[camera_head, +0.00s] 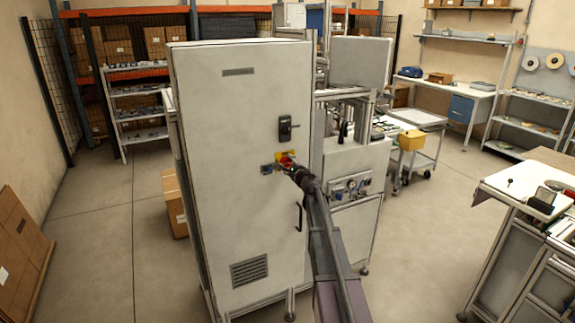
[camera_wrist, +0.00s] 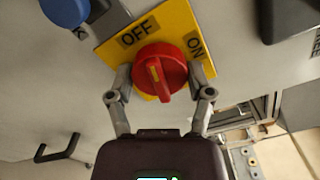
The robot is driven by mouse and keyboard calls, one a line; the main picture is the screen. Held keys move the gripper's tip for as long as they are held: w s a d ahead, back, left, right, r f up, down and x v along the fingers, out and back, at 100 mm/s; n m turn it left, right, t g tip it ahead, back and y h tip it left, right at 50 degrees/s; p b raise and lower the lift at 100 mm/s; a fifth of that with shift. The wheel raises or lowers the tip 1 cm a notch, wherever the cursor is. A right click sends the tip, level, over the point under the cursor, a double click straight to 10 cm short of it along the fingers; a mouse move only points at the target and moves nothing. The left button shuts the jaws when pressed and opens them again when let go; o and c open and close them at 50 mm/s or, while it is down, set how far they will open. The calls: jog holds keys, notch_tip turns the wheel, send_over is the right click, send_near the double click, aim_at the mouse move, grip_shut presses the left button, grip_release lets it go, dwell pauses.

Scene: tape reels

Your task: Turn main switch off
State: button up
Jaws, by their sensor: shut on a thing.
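The main switch is a red rotary knob (camera_wrist: 172,65) on a yellow plate (camera_wrist: 112,50) with the words OFF and ON. A light stripe on the knob runs nearly upright in the wrist view, its upper end towards the OFF word. My gripper (camera_wrist: 161,76) is shut on the knob, one finger on each side. In the head view the plate (camera_head: 278,157) sits on the front door of a tall grey cabinet (camera_head: 220,120), and my gripper (camera_head: 290,167) reaches it from the lower right, hiding part of the knob.
A black door handle lock (camera_head: 287,128) is just above the switch, and a black pull handle (camera_head: 299,217) is below right. A blue round part (camera_wrist: 65,10) is beside the plate. A machine panel with gauges (camera_head: 352,188) stands right of the cabinet.

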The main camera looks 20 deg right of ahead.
jog(key=shift+w+r+n, duration=0.1)
jog(key=shift+w+n, duration=0.05)
jog(key=shift+n, duration=1.35)
jog(key=o, duration=1.1)
jog(key=s, duration=1.2)
jog(key=shift+s+d, duration=0.1)
jog(key=shift+d, duration=0.1)
